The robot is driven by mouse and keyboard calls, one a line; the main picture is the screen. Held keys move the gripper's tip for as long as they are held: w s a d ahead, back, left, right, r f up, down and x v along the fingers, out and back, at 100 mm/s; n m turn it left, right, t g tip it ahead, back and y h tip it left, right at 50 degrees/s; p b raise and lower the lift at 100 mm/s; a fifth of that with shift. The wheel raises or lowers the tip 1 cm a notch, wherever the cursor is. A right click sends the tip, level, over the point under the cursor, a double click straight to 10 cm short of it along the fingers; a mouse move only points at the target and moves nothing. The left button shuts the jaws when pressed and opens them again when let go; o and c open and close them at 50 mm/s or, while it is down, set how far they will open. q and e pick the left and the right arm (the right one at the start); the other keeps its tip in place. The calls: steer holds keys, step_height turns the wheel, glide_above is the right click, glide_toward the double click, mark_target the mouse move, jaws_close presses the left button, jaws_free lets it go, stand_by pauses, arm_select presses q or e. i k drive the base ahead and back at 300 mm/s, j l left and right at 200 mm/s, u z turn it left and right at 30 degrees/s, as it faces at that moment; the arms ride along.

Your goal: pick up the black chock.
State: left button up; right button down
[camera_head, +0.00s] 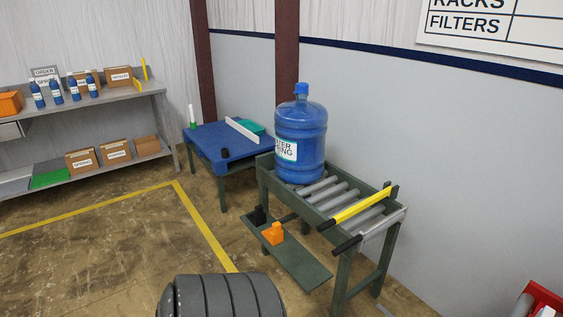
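The black chock (259,215) is a small dark block on the green lower shelf (300,262) of the roller conveyor. It sits toward the shelf's far left end, beside an orange chock (273,234). The two look alike in size, and a small gap seems to lie between them. The black chock is dark against the shaded frame, so its outline is hard to read. Neither of my grippers is in view.
A blue water jug (301,135) stands upright on the far end of the conveyor rollers. A blue-topped table (207,138) stands behind, and a shelf rack (110,102) at left. Floor left of the conveyor is clear.

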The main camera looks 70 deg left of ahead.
mark_target(258, 217)
steer(key=u, duration=2.5)
steer(key=i+j+z, duration=0.1)
steer(key=z, duration=0.7)
steer(key=i+j+z, duration=0.2)
steer(key=j, duration=0.15)
steer(key=i+j+z, duration=0.2)
steer(key=j, duration=0.15)
steer(key=i+j+z, duration=0.2)
steer(key=j, duration=0.15)
steer(key=i+j+z, duration=0.2)
steer(key=j, duration=0.2)
steer(key=j+z, duration=0.2)
steer(key=j, duration=0.2)
